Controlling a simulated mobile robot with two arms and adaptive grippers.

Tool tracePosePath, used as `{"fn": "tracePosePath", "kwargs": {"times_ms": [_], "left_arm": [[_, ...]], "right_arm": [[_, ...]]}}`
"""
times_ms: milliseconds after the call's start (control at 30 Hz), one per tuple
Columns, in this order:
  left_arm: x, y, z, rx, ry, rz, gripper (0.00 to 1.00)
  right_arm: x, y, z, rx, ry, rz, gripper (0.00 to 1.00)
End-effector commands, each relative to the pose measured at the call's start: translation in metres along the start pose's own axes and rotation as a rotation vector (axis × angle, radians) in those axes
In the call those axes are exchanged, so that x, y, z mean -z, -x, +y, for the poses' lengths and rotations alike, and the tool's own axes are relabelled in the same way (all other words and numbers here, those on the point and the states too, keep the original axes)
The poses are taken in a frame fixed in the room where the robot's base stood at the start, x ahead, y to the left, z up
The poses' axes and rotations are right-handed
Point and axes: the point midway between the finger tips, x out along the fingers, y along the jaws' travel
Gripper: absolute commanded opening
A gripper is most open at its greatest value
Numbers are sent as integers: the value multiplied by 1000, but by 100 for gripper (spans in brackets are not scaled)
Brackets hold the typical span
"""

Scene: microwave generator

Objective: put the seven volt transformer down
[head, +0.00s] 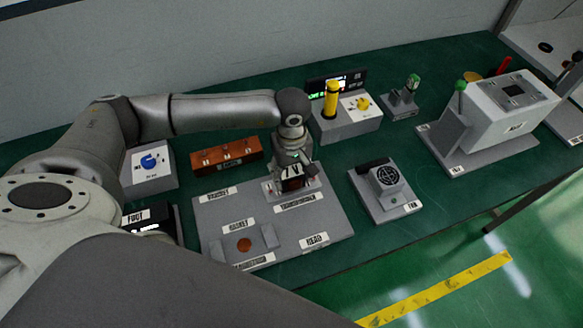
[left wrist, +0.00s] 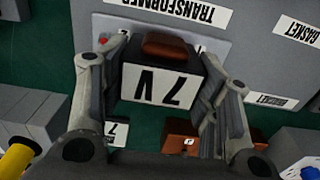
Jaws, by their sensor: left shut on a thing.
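The seven volt transformer is a dark block with a white "7 V" label (left wrist: 160,86) and a brown top piece (left wrist: 166,45). My left gripper (left wrist: 160,90) is shut on it, one finger on each side, in the left wrist view. In the head view the left gripper (head: 293,172) points down, and the dark, partly hidden transformer (head: 292,184) shows below it. It is at the back part of a grey board (head: 215,215), by the TRANSFORMER label. I cannot tell whether its underside touches the board. My right gripper is not in view.
An orange-brown block (head: 226,155) stands behind the board. A grey fan unit (head: 386,188) is to the right, and a yellow cylinder on a grey box (head: 345,122) is behind. A blue-knob box (head: 148,166) is at the left. A large grey machine (head: 490,115) stands far right.

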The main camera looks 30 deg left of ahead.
Motion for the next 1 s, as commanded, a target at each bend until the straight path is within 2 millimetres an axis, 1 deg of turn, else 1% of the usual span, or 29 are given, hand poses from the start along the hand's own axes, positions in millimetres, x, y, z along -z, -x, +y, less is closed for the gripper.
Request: {"fn": "tracePosePath", "kwargs": {"times_ms": [33, 267, 400, 433, 500, 600, 900, 1000], "left_arm": [[0, 1, 2, -5, 0, 2, 0], [1, -1, 2, -6, 0, 3, 0], [1, -4, 2, -6, 0, 2, 0], [0, -5, 1, -2, 0, 1, 58], [0, -4, 1, -2, 0, 1, 67], [0, -4, 0, -2, 1, 1, 78], [0, -4, 0, -1, 1, 1, 78], [0, -1, 0, -1, 1, 1, 78]], "right_arm": [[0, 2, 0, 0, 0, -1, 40], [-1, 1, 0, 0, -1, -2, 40], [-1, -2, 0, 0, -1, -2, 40], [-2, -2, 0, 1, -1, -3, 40], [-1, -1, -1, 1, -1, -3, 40], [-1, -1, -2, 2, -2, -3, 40], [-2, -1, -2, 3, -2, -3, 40], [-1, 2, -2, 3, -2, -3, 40]]}}
